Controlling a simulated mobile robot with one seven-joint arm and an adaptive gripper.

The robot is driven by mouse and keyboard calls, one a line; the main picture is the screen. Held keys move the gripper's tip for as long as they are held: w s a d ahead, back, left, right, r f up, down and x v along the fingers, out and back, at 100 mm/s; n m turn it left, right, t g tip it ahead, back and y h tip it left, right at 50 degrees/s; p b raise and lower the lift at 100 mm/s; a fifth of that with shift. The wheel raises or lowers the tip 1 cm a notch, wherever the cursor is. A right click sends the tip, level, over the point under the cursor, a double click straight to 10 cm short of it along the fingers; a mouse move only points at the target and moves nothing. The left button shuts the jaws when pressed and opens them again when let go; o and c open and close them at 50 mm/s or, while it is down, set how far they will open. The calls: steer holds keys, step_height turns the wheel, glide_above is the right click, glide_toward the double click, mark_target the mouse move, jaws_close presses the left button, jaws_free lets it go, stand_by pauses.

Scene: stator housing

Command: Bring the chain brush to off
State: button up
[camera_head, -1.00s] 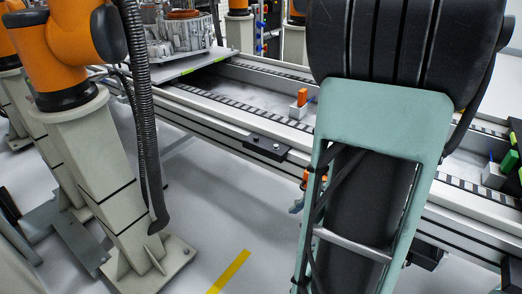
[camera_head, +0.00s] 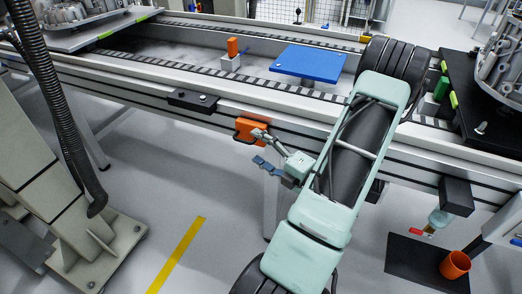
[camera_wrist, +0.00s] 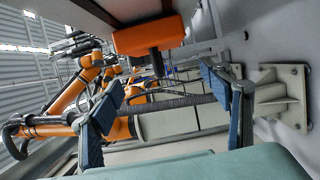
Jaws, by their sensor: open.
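No label naming the chain brush is readable. An orange box (camera_head: 250,130) is mounted on the near side rail of the conveyor. An orange housing with a dark stem, apparently the same box, shows at the top of the wrist view (camera_wrist: 150,36). My gripper (camera_head: 262,149) is just in front of and slightly below the box in the head view, with its fingers apart. In the wrist view my gripper (camera_wrist: 165,112) has its blue-padded fingers wide apart with nothing between them. The stem hangs above the gap; I cannot tell whether anything touches.
The conveyor rail (camera_head: 120,85) runs behind my gripper. A blue plate (camera_head: 308,64) and an orange block on a white base (camera_head: 232,48) are on the conveyor. A red-handled valve (camera_head: 423,232) and orange cup (camera_head: 455,265) are at right. The floor (camera_head: 215,250) in front is clear.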

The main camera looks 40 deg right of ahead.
mark_target(238, 134)
steer(key=shift+w+b, duration=1.4)
steer(key=shift+w, duration=2.8)
steer(key=shift+w+p, duration=0.25)
steer(key=shift+p, duration=0.2)
steer(key=shift+c, duration=0.6)
